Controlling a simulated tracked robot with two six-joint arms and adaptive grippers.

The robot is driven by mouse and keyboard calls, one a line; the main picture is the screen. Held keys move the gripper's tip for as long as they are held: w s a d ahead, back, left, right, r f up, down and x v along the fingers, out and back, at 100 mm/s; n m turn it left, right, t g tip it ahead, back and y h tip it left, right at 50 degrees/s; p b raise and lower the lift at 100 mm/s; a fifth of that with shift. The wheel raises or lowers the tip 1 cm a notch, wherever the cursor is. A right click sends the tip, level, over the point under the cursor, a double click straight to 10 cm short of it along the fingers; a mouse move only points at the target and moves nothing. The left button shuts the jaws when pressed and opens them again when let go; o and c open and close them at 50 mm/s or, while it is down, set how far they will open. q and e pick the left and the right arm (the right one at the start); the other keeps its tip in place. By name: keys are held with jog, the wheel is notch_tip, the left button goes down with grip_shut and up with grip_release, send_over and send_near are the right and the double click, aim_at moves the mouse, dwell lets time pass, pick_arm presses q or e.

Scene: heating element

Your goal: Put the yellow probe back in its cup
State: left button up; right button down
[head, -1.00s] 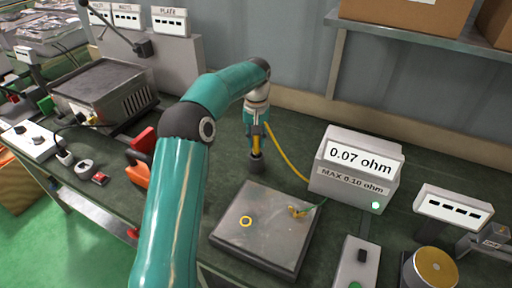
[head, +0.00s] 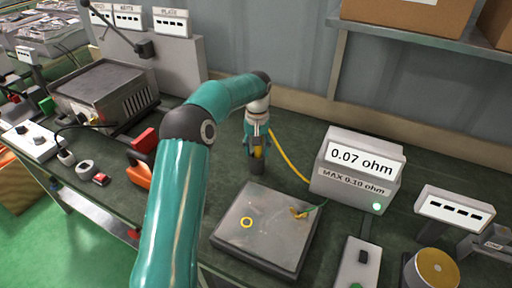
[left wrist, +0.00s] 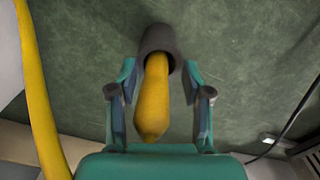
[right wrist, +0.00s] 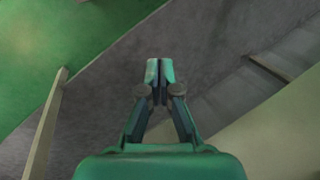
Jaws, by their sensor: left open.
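The yellow probe (left wrist: 152,100) stands with its far end inside the dark round cup (left wrist: 158,42); its thick yellow handle sticks out of the mouth, seemingly tilted in the left wrist view. My left gripper (left wrist: 159,78) is open, with a finger on each side of the handle and gaps between. In the head view the left gripper (head: 257,142) is just above the cup (head: 257,166), and a bit of the yellow probe (head: 259,153) shows between them. My right gripper (right wrist: 160,68) has its fingertips together with nothing seen in them; the head view does not show it.
A yellow cable (head: 288,157) runs behind the gripper toward the meter (head: 358,165) reading 0.07 ohm. An orange-handled clamp (head: 138,172) stands to the left.

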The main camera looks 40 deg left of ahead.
pick_arm(q)
jog(key=shift+r, duration=0.15)
notch_tip(320, 180, up, 12)
jog(key=shift+f+p, duration=0.1)
jog(key=shift+p, duration=0.75)
